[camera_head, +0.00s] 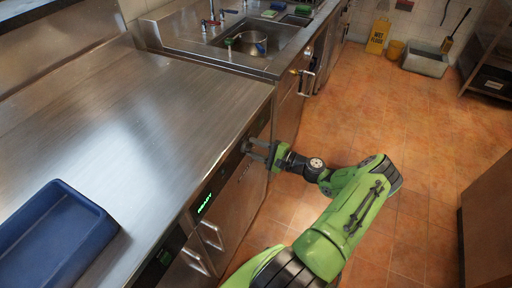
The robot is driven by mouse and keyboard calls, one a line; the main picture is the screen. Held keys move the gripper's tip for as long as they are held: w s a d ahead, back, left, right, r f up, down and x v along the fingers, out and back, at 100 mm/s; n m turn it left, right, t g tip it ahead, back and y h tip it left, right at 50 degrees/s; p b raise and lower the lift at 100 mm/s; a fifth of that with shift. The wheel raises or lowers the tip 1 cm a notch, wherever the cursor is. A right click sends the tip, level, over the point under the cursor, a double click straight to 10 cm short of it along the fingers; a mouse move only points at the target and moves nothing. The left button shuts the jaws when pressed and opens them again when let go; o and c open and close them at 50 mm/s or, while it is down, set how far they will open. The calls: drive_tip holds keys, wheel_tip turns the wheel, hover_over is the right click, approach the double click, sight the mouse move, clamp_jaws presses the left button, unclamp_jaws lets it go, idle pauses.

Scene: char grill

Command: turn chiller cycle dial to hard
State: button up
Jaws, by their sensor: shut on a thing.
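The chiller is the steel counter unit at left and centre, with a dark control panel along its front top edge. A green lit display (205,202) shows on that panel; its text is too small to read. My gripper (249,146) is at the panel's far end, against the front of the unit. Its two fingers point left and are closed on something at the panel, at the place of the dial. The dial itself is hidden by the fingers, so its setting cannot be seen.
A blue tray (62,232) lies on the steel worktop (130,130). Door handles (210,236) stick out below the panel. A sink (262,40) with a pot (250,43) is beyond. The tiled floor (400,130) right of my arm is clear. A yellow wet-floor sign (378,37) stands far back.

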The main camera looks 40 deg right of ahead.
drive_tip(key=shift+f, duration=0.1)
idle(0.3)
drive_tip(key=o, duration=1.1)
drive_tip(key=shift+c, duration=0.2)
drive_tip(key=v, duration=1.5)
drive_tip(key=shift+s+p, duration=0.4)
drive_tip(key=shift+p, duration=0.05)
drive_tip(key=shift+d, duration=0.1)
